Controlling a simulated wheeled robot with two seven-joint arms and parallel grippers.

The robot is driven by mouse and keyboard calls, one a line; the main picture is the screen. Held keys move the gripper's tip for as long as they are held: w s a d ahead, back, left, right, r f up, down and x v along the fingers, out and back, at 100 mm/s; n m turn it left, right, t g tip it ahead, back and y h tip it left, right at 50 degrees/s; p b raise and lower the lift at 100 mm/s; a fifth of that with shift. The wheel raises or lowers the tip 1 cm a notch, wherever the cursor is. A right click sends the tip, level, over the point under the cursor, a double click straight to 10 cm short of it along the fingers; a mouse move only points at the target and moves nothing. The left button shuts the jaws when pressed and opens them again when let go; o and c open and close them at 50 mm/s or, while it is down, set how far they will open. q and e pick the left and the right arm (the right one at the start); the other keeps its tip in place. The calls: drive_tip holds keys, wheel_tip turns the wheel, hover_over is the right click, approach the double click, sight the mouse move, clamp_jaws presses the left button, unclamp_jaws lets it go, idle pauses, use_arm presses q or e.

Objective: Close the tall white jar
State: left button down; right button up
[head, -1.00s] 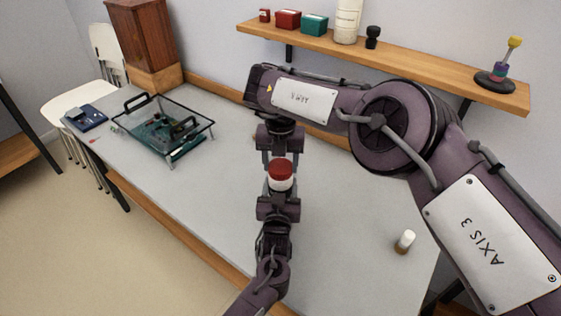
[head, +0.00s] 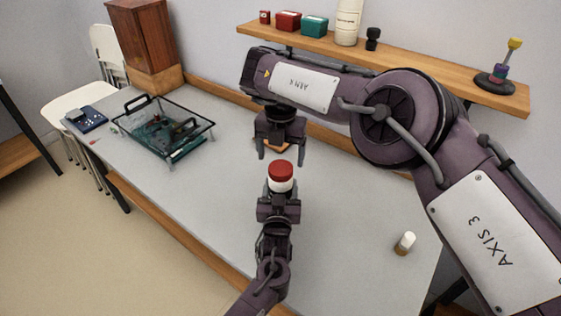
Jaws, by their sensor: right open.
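The tall white jar (head: 280,185) stands upright in my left gripper (head: 279,194), which appears shut on it. Most of its body is hidden in the gripper; only a white band below the lid shows. A red lid (head: 281,170) sits on top of the jar and looks level. Whether it is screwed tight cannot be seen. My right gripper (head: 281,156) is open and empty, pointing down just above and behind the lid, its two fingers spread apart.
A wire-framed glass tray (head: 191,142) and a blue device (head: 86,118) are on the grey table (head: 215,205) at left. A small white-topped bottle (head: 405,242) stands at right. A wooden shelf (head: 430,67) with several items runs along the wall.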

drive_tip(key=shift+r, duration=2)
use_arm(q)
drive_tip(key=shift+c, duration=1.9)
unclamp_jaws()
drive_tip(key=shift+s, duration=0.1)
drive_tip(key=s, duration=0.7)
drive_tip(key=shift+s+a+b, duration=0.25)
drive_tip(key=shift+s+b, duration=0.05)
drive_tip(key=shift+s, duration=0.05)
use_arm(e)
drive_tip(key=shift+f, duration=0.3)
use_arm(q)
drive_tip(key=shift+f, duration=0.1)
